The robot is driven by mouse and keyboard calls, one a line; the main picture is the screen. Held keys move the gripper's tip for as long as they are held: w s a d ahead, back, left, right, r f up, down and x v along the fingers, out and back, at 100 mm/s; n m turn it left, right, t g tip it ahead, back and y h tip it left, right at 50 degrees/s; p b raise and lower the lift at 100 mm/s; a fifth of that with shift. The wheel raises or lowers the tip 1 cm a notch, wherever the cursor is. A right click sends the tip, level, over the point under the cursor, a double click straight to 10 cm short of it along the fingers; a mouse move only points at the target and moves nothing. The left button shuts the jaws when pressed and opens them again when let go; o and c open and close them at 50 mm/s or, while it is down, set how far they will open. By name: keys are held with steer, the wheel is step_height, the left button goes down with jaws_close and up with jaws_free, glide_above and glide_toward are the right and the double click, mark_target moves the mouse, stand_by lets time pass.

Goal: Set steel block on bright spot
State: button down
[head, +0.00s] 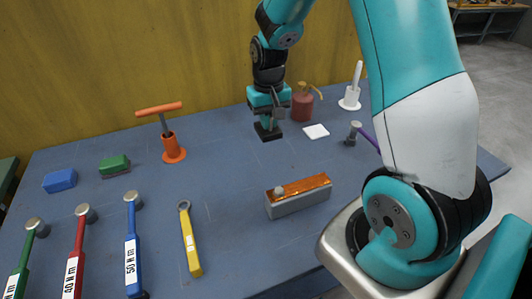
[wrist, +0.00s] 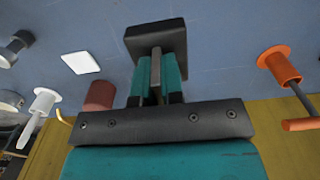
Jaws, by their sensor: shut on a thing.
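The steel block (head: 267,132) shows as a small dark block with a grey stem, low over the blue table or resting on it; I cannot tell which. My gripper (head: 267,119) is above it, shut on the stem. In the wrist view the block (wrist: 155,37) is beyond my gripper (wrist: 156,77), with the grey stem between the teal fingers. The bright spot (head: 316,131) is a flat white square on the table, to the right of the block and apart from it. It also shows in the wrist view (wrist: 80,62), left of the block, and is bare.
A red can (head: 302,105) stands close behind the bright spot. A white holder (head: 350,97) and a grey-headed purple tool (head: 354,133) are to its right. An orange stand (head: 173,150) is at left, an orange-topped grey box (head: 298,195) in front. The table between is clear.

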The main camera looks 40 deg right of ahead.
step_height(320, 180, down, 12)
steer(key=shift+f+p, duration=0.2)
steer(key=shift+p, duration=0.55)
steer(key=shift+f, duration=0.1)
steer(key=c, duration=1.2)
jaws_free()
steer(key=shift+s, duration=0.1)
steer(key=shift+c, duration=0.2)
